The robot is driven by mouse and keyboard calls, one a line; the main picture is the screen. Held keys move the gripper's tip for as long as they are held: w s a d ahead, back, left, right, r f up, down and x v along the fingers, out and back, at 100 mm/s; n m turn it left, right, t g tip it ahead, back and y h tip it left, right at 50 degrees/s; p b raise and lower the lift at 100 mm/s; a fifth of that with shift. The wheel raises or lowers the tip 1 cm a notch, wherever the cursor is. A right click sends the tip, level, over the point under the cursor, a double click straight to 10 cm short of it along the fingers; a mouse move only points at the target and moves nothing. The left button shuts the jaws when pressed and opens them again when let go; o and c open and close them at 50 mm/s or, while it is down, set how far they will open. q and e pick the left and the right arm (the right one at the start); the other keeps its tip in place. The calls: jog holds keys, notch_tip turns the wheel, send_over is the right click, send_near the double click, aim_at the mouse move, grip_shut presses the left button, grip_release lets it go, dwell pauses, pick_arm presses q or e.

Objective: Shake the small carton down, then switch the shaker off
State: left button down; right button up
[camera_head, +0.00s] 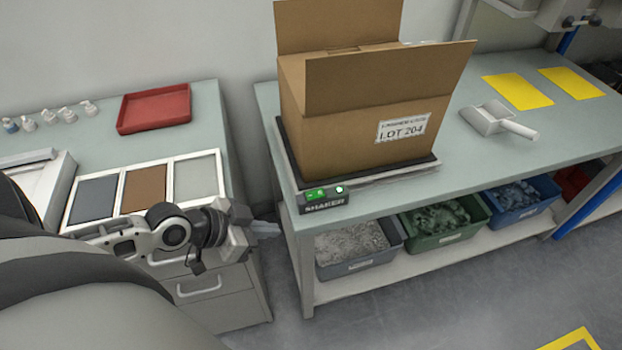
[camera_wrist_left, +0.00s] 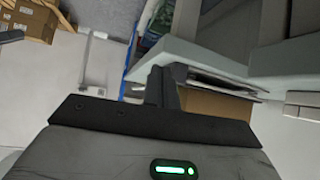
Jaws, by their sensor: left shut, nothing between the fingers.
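The brown open-topped carton (camera_head: 340,135), labelled LOT 204, stands upright on the shaker's dark plate, its flaps up. I cannot see down inside it. The shaker (camera_head: 400,178) sits on the right-hand bench; its front panel (camera_head: 325,197) reads SHAKER, with green buttons and a bright green lamp. My left gripper (camera_head: 268,228) is left of and lower than that panel, apart from it, beside the gap between the benches. Its fingers (camera_wrist_left: 163,86) are together and empty in the left wrist view. My right gripper is not in view.
A white scoop (camera_head: 497,120) and yellow sheets lie right of the carton. Grey, green and blue bins (camera_head: 440,222) stand on the lower shelf. The left bench holds a red tray (camera_head: 154,108), small bottles and framed panels (camera_head: 146,190). Bench surface right of the shaker is mostly clear.

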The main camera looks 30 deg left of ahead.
pick_arm(q)
jog(key=w+a+r+m, duration=0.1)
jog(key=w+r, duration=0.2)
jog(key=r, duration=0.3)
jog(key=w+a+r+m+g+h+p, duration=0.1)
jog(key=w+a+r, duration=0.1)
jog(key=r, duration=0.4)
jog(key=shift+w+r+m+h, duration=0.2)
jog(key=shift+w+m+h, duration=0.1)
jog(key=shift+w, duration=0.15)
